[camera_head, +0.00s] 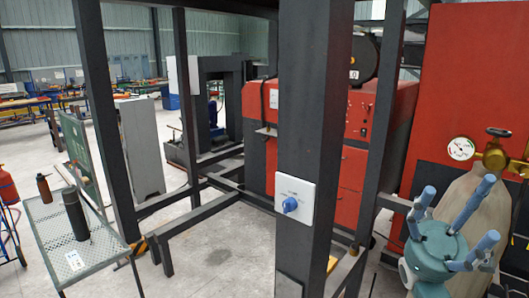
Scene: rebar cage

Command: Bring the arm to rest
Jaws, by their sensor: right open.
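My right gripper (456,214) is at the lower right, a teal hand with blue fingers pointing up and spread apart. It is open and I see nothing between its fingers. It is in front of a tan gas cylinder (468,203) in the picture; I cannot tell how far apart they are. My left gripper and left arm are not in view. A white plate with a blue knob (291,204) is on a thick dark post (305,110) near the middle, left of and apart from my right gripper.
A pressure gauge (461,148) with brass fittings is above the cylinder, near my right fingers. Dark metal frame posts and rails stand around the middle. A mesh table (112,252) holds a black bottle (74,215) at left. Grey floor (215,255) is bare inside the frame.

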